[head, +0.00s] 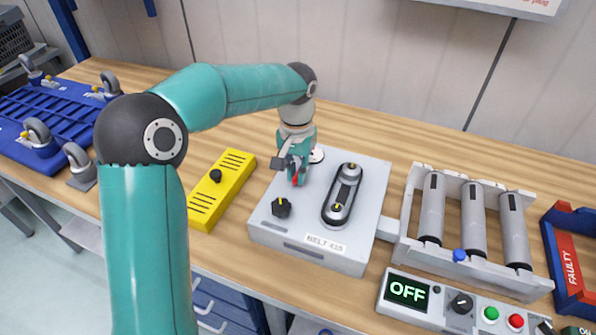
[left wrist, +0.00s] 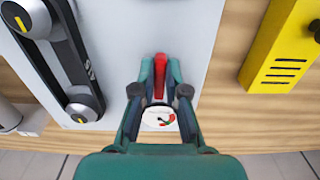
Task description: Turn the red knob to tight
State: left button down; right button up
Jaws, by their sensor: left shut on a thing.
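The red knob (left wrist: 160,68) sits on the grey box marked BELT (head: 340,258). In the left wrist view it is a long red bar between my finger pads. My left gripper (left wrist: 160,80) points down at the box and is shut on the red knob. In the head view the gripper (head: 295,172) hides most of the knob, and only a bit of red shows. A white round dial plate (left wrist: 160,118) with a red and green mark lies beside the knob, partly covered by the fingers. My right gripper is not in view.
A black knob (head: 281,207) and a belt on two pulleys (head: 342,195) are on the same box. A yellow block (head: 221,190) stands to its left. A roller frame (head: 470,232) and a control panel reading OFF (head: 408,291) are to the right.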

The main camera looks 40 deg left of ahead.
pick_arm(q)
jog(key=shift+m, duration=0.3)
jog(key=m, duration=0.1)
jog(key=m+p, duration=0.1)
jog(key=m, duration=0.1)
jog(key=shift+a+r+m, duration=0.1)
jog(key=shift+a+m, duration=0.1)
jog(key=shift+m, duration=0.1)
jog(key=m+p, duration=0.2)
jog(key=m, duration=0.2)
jog(key=shift+w+a, duration=0.1)
jog(key=shift+a, duration=0.1)
jog(key=m, duration=0.2)
jog(key=m+p, duration=0.1)
jog(key=m, duration=0.2)
jog(key=shift+w+a, duration=0.15)
jog(key=shift+w+a+m+p, duration=0.15)
jog(key=shift+m+p, duration=0.65)
jog(key=shift+m, duration=1.4)
jog(key=shift+w, duration=0.1)
jog(key=c, duration=1.2)
grip_release()
notch_tip(320, 180, up, 12)
